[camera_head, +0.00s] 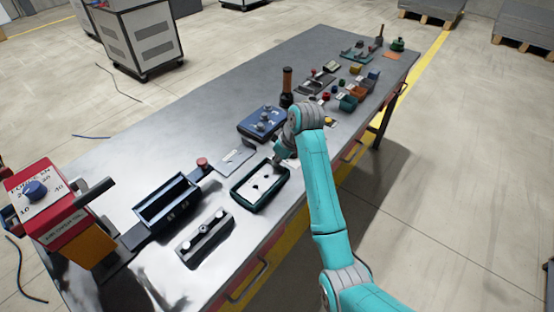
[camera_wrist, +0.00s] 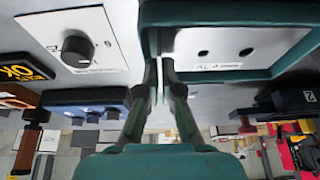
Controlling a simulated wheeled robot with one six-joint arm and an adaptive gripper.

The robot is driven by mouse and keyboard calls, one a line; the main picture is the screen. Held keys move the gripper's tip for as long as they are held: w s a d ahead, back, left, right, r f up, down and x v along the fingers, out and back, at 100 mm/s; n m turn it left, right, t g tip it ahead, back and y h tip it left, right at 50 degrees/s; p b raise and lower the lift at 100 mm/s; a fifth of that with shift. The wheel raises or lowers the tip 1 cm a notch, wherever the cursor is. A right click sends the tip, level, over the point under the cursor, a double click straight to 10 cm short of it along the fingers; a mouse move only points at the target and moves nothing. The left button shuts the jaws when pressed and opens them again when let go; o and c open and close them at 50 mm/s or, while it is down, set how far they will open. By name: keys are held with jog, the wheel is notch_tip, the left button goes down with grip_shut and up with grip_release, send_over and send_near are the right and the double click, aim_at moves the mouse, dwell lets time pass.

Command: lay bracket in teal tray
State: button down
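The dark teal tray (camera_head: 238,196) lies on the grey bench, just left of and nearer than my gripper. Its floor is pale with several dark spots. In the wrist view its rim (camera_wrist: 230,13) fills the top right, with a pale surface, two dark holes and a printed label inside. My gripper (camera_head: 279,158) is low at the tray's far right end. In the wrist view its fingers (camera_wrist: 159,72) stand close together beside the tray's edge, with a thin bright strip between them. I cannot tell if that strip is a held bracket or background. No bracket is clearly made out.
A blue box with knobs (camera_head: 262,122) stands beyond the tray. A dark open bin (camera_head: 167,202) and a dark bar fixture (camera_head: 205,238) lie left of it. Small bins crowd the far end.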

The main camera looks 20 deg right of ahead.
jog(key=shift+f, duration=0.55)
jog(key=c, duration=1.2)
grip_release()
jog(key=shift+c, duration=0.2)
jog(key=shift+r, duration=0.2)
jog(key=s+d, duration=0.6)
jog(key=s, duration=0.4)
jog(key=shift+s+r, duration=0.25)
jog(key=shift+s, duration=0.15)
jog(key=shift+w+d, duration=0.1)
